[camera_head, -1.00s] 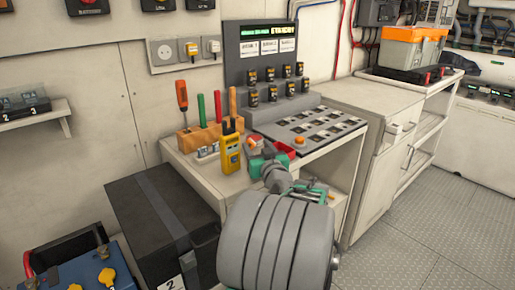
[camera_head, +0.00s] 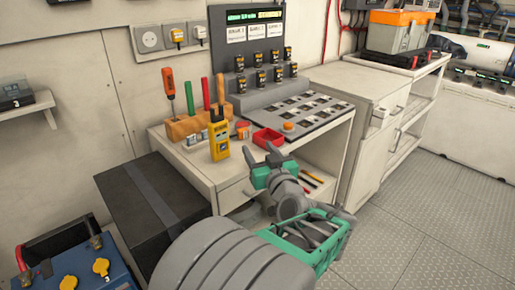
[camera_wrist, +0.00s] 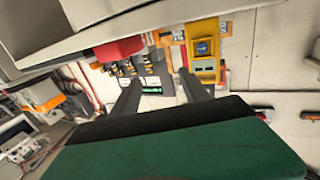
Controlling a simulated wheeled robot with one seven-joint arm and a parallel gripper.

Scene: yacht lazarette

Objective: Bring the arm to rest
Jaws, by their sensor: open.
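My arm reaches out from the bottom of the head view, its grey and green links folded in front of the white workbench (camera_head: 232,181). My gripper (camera_head: 261,155) is at the bench's front edge, near the red tray (camera_head: 268,138) and to the right of the yellow meter (camera_head: 219,141). In the wrist view its two dark fingers (camera_wrist: 159,88) stand apart with nothing between them. The yellow meter (camera_wrist: 204,50) and the red tray (camera_wrist: 118,49) also show there, beyond the fingers.
A wooden block (camera_head: 187,127) with several tools stands on the bench, beside a grey control panel (camera_head: 300,110). A black case (camera_head: 150,205) and a blue box (camera_head: 80,268) are at the left. Open checkered floor (camera_head: 420,225) lies at the right.

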